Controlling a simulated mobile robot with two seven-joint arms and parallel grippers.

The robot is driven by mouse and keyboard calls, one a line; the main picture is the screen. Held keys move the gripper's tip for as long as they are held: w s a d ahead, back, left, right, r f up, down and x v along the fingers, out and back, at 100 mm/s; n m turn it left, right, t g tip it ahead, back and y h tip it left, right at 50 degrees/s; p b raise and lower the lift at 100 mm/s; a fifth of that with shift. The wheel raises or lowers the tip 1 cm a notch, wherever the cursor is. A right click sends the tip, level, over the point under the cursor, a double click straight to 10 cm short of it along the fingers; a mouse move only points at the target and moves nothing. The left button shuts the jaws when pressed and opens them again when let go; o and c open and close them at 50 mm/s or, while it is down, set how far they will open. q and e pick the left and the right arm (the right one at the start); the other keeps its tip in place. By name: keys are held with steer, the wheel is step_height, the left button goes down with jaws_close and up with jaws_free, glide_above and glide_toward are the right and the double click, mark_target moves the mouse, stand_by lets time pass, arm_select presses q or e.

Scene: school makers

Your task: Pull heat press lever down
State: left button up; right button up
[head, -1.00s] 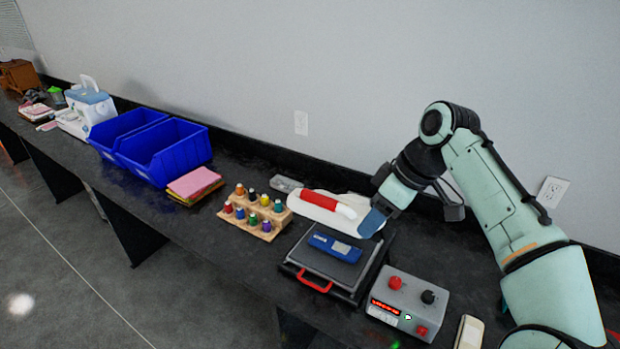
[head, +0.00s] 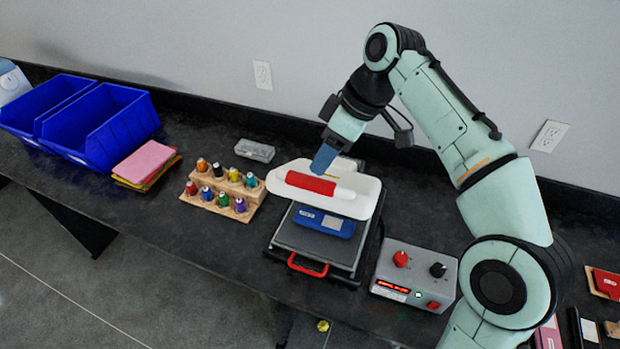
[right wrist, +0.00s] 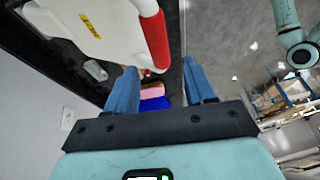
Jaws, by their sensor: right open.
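The heat press stands on the black bench, with a white upper part (head: 362,196) raised over its dark lower plate (head: 318,243). Its lever has a red grip (head: 310,183) with a white end, lying across the white upper part. In the right wrist view the red grip (right wrist: 155,38) shows beyond the fingertips, toward the left finger. My right gripper (head: 325,158) is just above and behind the red grip. Its blue fingers (right wrist: 160,85) are apart, with nothing held between them. I cannot tell whether a finger touches the lever. My left gripper is not in view.
A grey control box (head: 415,277) stands right of the press. A wooden rack of several bottles (head: 225,190), papers (head: 146,163) and blue bins (head: 105,130) are to the left.

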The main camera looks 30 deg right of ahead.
mark_target(309, 178)
steer(key=x, duration=0.3)
steer(key=b+x, duration=0.1)
steer(key=x, duration=0.3)
steer(key=shift+w+a+f, duration=0.1)
steer(key=shift+w+f, duration=0.1)
steer(key=shift+w, duration=0.1)
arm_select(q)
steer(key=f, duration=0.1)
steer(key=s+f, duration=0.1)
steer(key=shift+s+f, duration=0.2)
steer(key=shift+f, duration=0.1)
arm_select(e)
jaws_close()
arm_select(q)
steer(key=shift+b, duration=0.35)
